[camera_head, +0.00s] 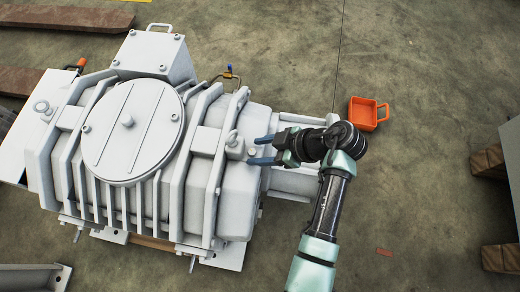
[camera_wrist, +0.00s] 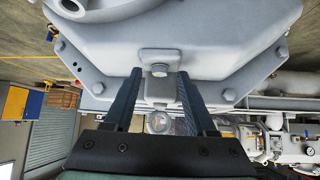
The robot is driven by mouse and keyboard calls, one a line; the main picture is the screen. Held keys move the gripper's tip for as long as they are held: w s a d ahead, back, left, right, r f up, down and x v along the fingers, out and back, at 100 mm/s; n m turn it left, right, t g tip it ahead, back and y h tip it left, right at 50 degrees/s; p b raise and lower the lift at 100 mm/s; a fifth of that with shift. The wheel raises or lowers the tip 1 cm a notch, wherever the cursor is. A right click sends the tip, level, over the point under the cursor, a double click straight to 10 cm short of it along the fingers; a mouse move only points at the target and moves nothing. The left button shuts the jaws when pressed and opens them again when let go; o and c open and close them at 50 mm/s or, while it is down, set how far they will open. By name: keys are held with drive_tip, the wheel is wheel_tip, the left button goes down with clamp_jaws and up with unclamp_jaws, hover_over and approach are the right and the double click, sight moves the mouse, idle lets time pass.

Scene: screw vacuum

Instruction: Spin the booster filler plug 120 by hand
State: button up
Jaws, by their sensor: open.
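The vacuum booster (camera_head: 228,170) is a large light grey ribbed housing filling the left half of the head view. A small grey plug with a squarish head (camera_wrist: 160,70) sticks out of a raised boss on the housing in the wrist view; I take it as the filler plug. In the wrist view the fingers (camera_wrist: 158,78) stand on either side of the plug, with gaps visible; contact is not seen.
An orange open box (camera_head: 368,113) lies on the floor at right. Wooden blocks (camera_head: 500,258) stand far right; floor between is mostly clear.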

drive_tip(key=shift+c, duration=0.4)
clamp_jaws()
drive_tip(key=shift+r+g+p, duration=0.15)
drive_tip(key=shift+g+p, duration=0.15)
drive_tip(key=shift+p, duration=0.25)
drive_tip(key=shift+w+r+n+g+p, duration=0.1)
drive_tip(key=shift+n+g+p, duration=0.2)
drive_tip(key=shift+n+p, duration=0.45)
drive_tip(key=shift+w+d+n+g+p, duration=0.1)
drive_tip(key=shift+w+n+g+p, duration=0.05)
drive_tip(key=shift+n+g+p, duration=0.45)
drive_tip(key=shift+w+f+n+g+b, duration=0.1)
drive_tip(key=shift+f+n+g+b, duration=0.1)
drive_tip(key=shift+n+g, duration=0.3)
drive_tip(key=shift+w+f+n+g+b, duration=0.1)
drive_tip(key=shift+n+g+b, duration=0.15)
drive_tip(key=shift+n, duration=0.4)
drive_tip(key=shift+w+n+g+b, duration=0.2)
drive_tip(key=shift+n+g+b, duration=0.8)
drive_tip(key=shift+n, duration=0.4)
drive_tip(key=shift+g, duration=0.25)
